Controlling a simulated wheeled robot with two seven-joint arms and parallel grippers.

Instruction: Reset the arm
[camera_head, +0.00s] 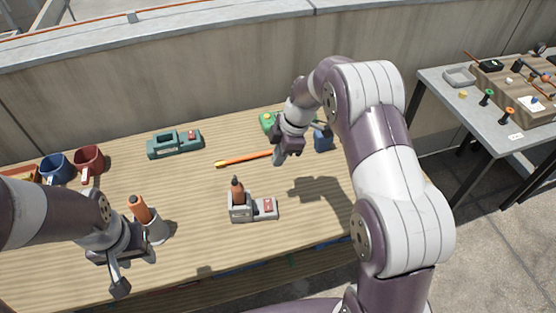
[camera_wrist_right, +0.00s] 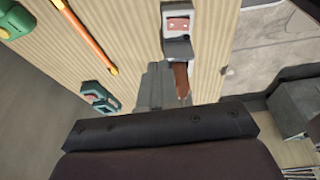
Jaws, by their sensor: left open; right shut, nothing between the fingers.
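My right arm reaches in from the right in the head view. Its gripper (camera_head: 284,157) hangs above the table, shut and empty, near the right end of an orange stick (camera_head: 248,158). My left gripper (camera_head: 134,270) is open and low at the table's front left. It is beside a grey holder (camera_head: 157,230) with an orange-brown handle (camera_head: 139,207); I cannot tell whether they touch. A grey stand with a red button (camera_head: 265,207) and an upright brown-handled tool (camera_head: 237,190) sits mid-table, clear of both grippers. The stand also shows in the right wrist view (camera_wrist_right: 178,28).
A teal device (camera_head: 174,143), blue mug (camera_head: 56,167) and red mug (camera_head: 88,160) stand at the back left. A green object (camera_head: 267,121) and a blue object (camera_head: 323,139) are close to my right gripper. A grey side table (camera_head: 468,124) with small items stands right.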

